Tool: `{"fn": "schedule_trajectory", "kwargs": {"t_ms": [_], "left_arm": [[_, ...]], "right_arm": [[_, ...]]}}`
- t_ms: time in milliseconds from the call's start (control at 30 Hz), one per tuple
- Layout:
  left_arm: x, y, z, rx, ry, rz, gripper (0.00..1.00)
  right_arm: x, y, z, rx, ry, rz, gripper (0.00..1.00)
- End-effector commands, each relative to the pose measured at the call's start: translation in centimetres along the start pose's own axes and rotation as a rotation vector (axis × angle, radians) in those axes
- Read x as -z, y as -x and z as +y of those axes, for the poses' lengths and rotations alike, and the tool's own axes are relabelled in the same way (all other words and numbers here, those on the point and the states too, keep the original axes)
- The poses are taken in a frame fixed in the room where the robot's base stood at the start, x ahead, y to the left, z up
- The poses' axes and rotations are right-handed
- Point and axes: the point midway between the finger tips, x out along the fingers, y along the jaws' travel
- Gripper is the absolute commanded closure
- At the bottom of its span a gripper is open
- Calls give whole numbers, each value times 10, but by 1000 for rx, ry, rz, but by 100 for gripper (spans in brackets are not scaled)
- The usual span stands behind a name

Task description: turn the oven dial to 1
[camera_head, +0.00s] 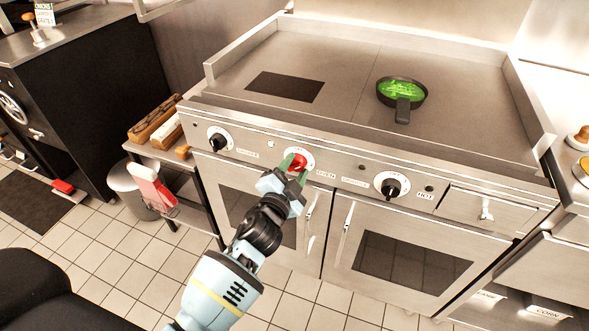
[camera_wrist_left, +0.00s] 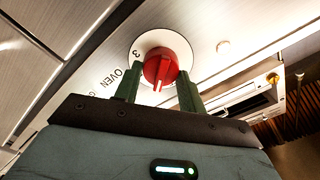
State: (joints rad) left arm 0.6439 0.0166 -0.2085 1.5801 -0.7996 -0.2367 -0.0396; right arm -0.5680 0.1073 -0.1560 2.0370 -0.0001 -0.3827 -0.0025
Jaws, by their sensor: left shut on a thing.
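The oven dial (camera_head: 298,162) is a red knob on a round white plate on the steel front panel of the range. In the left wrist view the red dial (camera_wrist_left: 161,70) has a white pointer mark, and a figure 3 and the word OVEN show beside it. My left gripper (camera_head: 287,170) is at the dial, with its green fingers on either side of the knob. In the left wrist view the left gripper's fingers (camera_wrist_left: 158,88) are shut on the dial. The figure 1 cannot be made out. My right gripper is not in view.
Black knobs (camera_head: 218,142) and (camera_head: 391,187) flank the oven dial on the same panel. A pan (camera_head: 402,93) with green food stands on the range top. Oven doors with vertical handles (camera_head: 345,228) are below the panel. A bin (camera_head: 137,186) stands at the left.

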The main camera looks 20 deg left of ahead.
Motion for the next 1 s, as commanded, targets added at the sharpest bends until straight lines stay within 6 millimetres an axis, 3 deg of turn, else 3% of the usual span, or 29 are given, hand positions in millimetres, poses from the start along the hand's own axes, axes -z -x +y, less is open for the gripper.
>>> {"fn": "schedule_trajectory", "kwargs": {"t_ms": [33, 67, 200, 567, 1000], "left_arm": [[-1, 0, 1, -1, 0, -2, 83], [-1, 0, 1, -1, 0, -2, 59], [-1, 0, 1, -1, 1, -1, 40], [0, 4, 0, 0, 1, 0, 39], [-1, 63, 1, -2, 2, -2, 39]], "right_arm": [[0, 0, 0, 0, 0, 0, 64], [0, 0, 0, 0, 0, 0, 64], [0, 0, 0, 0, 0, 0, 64], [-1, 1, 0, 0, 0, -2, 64], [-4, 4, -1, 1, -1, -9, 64]]}}
